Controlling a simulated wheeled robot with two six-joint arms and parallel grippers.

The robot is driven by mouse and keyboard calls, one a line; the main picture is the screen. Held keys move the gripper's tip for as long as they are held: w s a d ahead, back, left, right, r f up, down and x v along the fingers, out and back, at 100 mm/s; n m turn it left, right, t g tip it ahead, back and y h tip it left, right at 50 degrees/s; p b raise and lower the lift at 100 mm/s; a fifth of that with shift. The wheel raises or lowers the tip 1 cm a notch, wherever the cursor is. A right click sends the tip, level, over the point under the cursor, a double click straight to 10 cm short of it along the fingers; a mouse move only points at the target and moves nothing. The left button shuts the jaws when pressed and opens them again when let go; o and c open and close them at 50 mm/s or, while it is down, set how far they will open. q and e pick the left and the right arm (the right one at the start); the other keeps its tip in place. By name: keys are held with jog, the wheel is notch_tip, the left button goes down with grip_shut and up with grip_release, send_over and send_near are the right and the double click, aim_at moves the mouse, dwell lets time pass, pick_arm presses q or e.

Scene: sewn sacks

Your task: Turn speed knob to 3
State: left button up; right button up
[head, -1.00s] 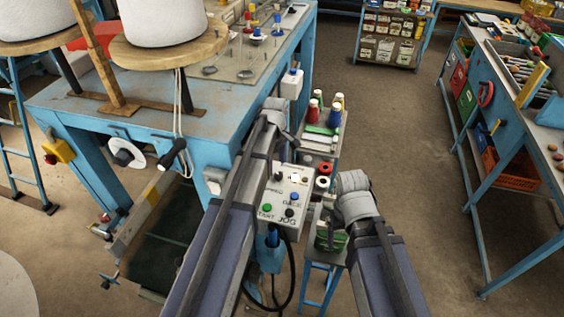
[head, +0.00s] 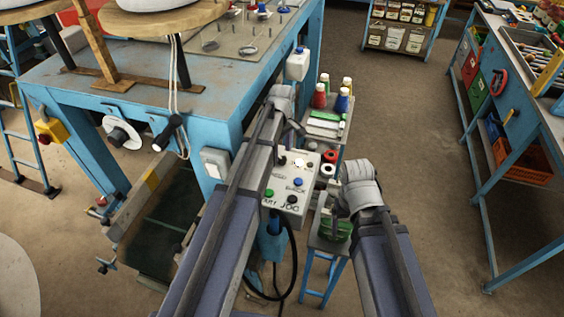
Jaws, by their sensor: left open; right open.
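A small grey control box (head: 293,206) stands on a blue post in the middle of the head view. Its face carries a pale round knob (head: 300,163), a dark knob (head: 283,161), a blue button (head: 298,182), a green button (head: 269,193) and a black button. The speed lettering is partly covered by my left arm, and no dial numbers can be read. My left gripper (head: 297,127) is above and beyond the box, apart from it, open and mostly hidden by its wrist. My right gripper (head: 335,226) is open, right of the box and apart from it.
A blue sewing machine table (head: 150,85) fills the left. A small stand with thread spools (head: 342,100) is behind the box. A blue stool (head: 318,262) is below my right gripper. A black cable hangs under the box. Open floor lies to the right, before a blue workbench (head: 540,110).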

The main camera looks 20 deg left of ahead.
aim_at(282, 159)
pick_arm(q)
jog(key=shift+f+b, duration=1.1)
jog(key=shift+f, duration=0.5)
pick_arm(e)
notch_tip(282, 159, down, 3)
jog(key=shift+f, duration=0.1)
pick_arm(q)
jog(key=shift+c, duration=0.3)
grip_shut()
